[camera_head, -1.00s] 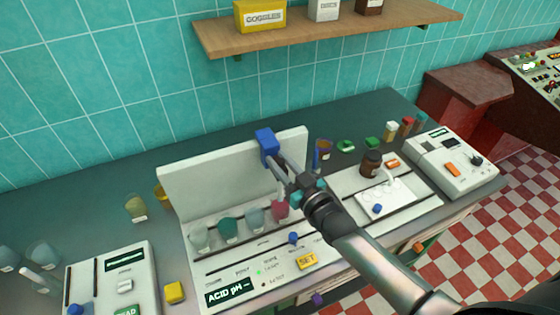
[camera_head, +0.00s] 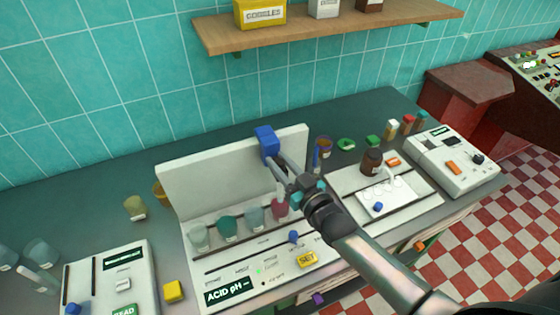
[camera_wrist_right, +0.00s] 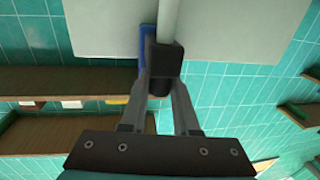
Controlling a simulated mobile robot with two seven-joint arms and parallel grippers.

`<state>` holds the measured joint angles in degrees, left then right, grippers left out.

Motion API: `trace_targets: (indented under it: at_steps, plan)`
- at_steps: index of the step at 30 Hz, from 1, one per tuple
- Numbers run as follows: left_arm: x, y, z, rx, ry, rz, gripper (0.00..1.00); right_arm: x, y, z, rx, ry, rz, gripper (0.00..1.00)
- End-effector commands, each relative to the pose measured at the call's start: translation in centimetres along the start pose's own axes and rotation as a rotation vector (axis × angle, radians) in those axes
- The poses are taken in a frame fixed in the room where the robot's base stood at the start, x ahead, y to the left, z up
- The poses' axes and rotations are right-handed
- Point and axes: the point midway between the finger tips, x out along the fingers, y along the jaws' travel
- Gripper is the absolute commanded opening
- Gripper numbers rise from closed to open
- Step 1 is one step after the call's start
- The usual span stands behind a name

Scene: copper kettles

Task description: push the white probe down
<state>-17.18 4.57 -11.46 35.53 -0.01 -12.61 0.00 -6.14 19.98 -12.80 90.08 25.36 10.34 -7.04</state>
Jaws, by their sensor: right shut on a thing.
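The white probe (camera_wrist_right: 168,20) shows in the right wrist view as a pale rod with a dark grip (camera_wrist_right: 165,62). My right gripper (camera_wrist_right: 162,85) has its fingers on either side of that dark grip and is shut on it. In the head view my right gripper (camera_head: 275,165) is in front of the white upright panel (camera_head: 220,170), by the blue block (camera_head: 267,143) on the panel's top edge. A pink cup (camera_head: 280,209) stands below the gripper. The probe's lower tip is hard to make out. My left gripper is not in view.
Several more cups, such as a teal one (camera_head: 228,228), stand in a row left of the pink cup. The ACID pH console (camera_head: 235,270) has a yellow SET button (camera_head: 307,259). A brown bottle (camera_head: 371,162) stands to the right. A shelf (camera_head: 330,30) hangs above.

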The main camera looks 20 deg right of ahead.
Motion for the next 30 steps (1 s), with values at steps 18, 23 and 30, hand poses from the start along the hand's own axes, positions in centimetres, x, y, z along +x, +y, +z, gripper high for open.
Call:
trace_targets:
  at_steps: [18, 23, 30]
  plan:
    - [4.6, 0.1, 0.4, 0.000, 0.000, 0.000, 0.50, 0.0, -0.1, 6.3, 0.000, -0.004, -0.001, 0.00]
    - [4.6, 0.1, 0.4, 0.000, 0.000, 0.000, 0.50, -0.1, -0.1, 6.4, 0.001, -0.008, -0.001, 0.00]
    - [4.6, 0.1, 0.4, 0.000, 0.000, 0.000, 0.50, -0.1, -0.1, 6.3, 0.001, -0.004, -0.001, 0.55]
